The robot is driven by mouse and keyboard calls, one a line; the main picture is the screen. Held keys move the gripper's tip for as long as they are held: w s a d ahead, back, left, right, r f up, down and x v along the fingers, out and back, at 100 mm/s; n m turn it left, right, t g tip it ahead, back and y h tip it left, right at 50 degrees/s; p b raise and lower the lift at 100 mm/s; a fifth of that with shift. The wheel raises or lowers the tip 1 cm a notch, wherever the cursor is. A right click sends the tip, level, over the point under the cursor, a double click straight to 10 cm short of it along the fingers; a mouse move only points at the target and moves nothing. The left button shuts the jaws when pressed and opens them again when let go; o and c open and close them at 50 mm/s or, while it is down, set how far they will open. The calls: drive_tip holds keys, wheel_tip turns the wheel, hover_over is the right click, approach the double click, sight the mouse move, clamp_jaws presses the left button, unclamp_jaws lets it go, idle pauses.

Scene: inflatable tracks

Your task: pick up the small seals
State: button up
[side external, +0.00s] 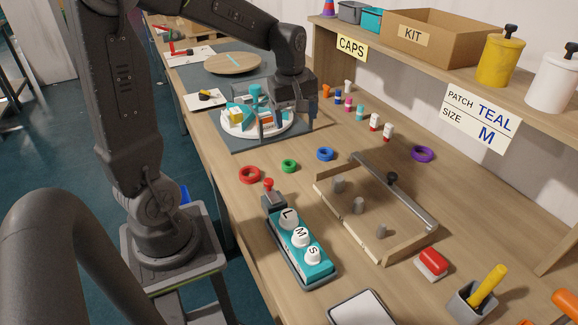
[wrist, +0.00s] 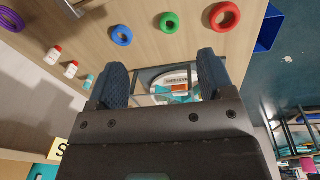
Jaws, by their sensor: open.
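Several ring-shaped pieces that look like seals lie flat on the bench. The green ring (side external: 289,166) looks smallest, between the red ring (side external: 250,175) and the blue ring (side external: 325,154); the purple ring (side external: 422,154) lies farther right. The wrist view shows the green ring (wrist: 169,22), blue ring (wrist: 121,35), red ring (wrist: 225,16) and purple ring (wrist: 10,18) beyond the fingers. My gripper (side external: 272,122) is open at the round white plate (side external: 283,131), apart from all the rings. The wrist view shows my two fingers (wrist: 162,84) spread, with part of the plate between them.
The plate carries teal, white and orange pieces, partly hidden by my gripper. A teal block with L, M and S knobs (side external: 301,245) stands in front. A wooden frame (side external: 325,201) with grey pegs and small bottles (side external: 374,122) lie to the right. A shelf (side external: 440,62) overhangs the back.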

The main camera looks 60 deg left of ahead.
sight(289, 160)
drive_tip(key=w+a+f+n+g, duration=0.1)
drive_tip(key=w+a+f+n, duration=0.1)
drive_tip(key=a+f+n, duration=0.4)
drive_tip(key=shift+m+h, duration=0.3)
drive_tip(key=f, duration=1.3)
drive_tip(key=shift+s+a, duration=0.1)
drive_tip(key=shift+a, duration=0.15)
drive_tip(key=shift+r, duration=0.1)
drive_tip(key=c, duration=1)
drive_tip(key=shift+r, duration=0.15)
